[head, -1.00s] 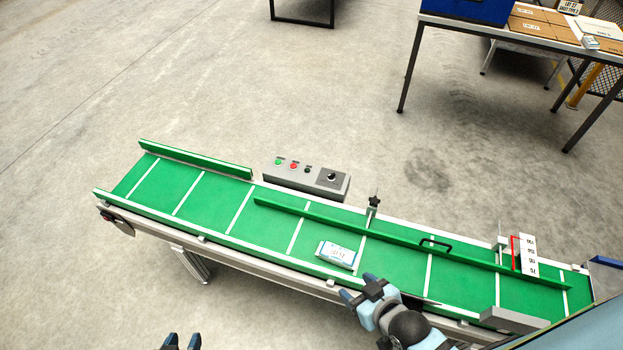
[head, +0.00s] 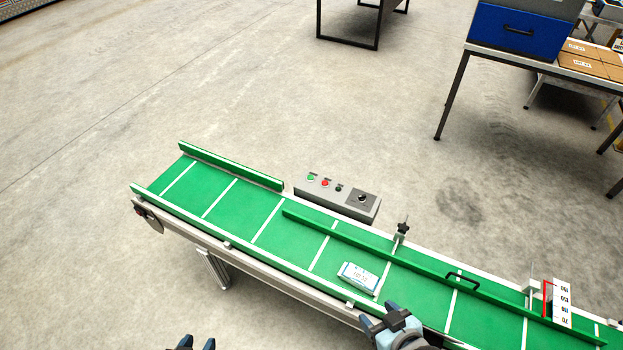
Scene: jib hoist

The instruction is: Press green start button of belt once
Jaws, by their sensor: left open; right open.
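The green start button (head: 311,177) is at the left end of a grey control box (head: 337,197) on the far side of the belt (head: 268,220). A red button (head: 325,182), a dark button and a black knob (head: 362,198) sit to its right. My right gripper (head: 378,318) is open at the near edge of the belt, below a white labelled packet (head: 358,277) and apart from the box. My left gripper (head: 197,343) is open at the bottom edge, in front of the belt; only its fingertips show.
A green guide rail (head: 400,266) with a black clamp (head: 402,230) runs along the belt. A scale plate (head: 562,303) stands at the right. A table with a blue bin (head: 515,30) and cartons is at the upper right.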

